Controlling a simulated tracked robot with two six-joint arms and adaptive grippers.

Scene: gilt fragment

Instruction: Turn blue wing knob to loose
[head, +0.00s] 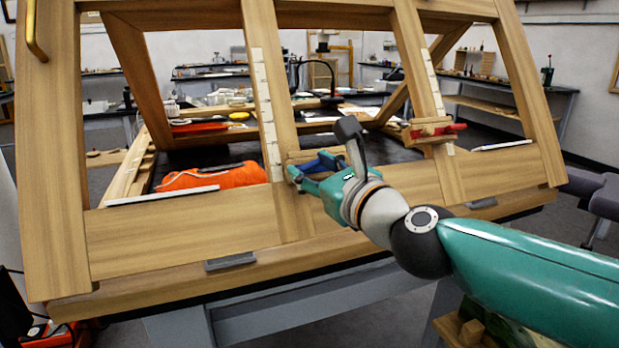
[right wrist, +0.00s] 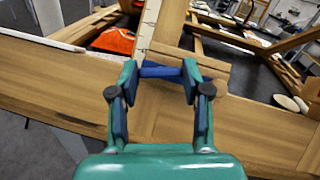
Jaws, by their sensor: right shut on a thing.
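The blue wing knob (head: 323,163) sits low on the middle upright of the wooden frame, on a small wooden block. My right gripper (head: 308,174) reaches it from the front right. In the right wrist view the blue knob (right wrist: 160,71) lies crosswise between the two fingertips of my right gripper (right wrist: 159,72), which are shut on its ends. The fingers partly cover the knob in the head view. My left gripper is in neither view.
A red wing knob (head: 438,133) sits on a wooden block on the right upright. Pale scale strips (head: 267,115) run along the uprights. An orange cloth (head: 215,176) lies behind the lower rail (head: 190,225). A white strip (head: 163,195) lies on the rail at left.

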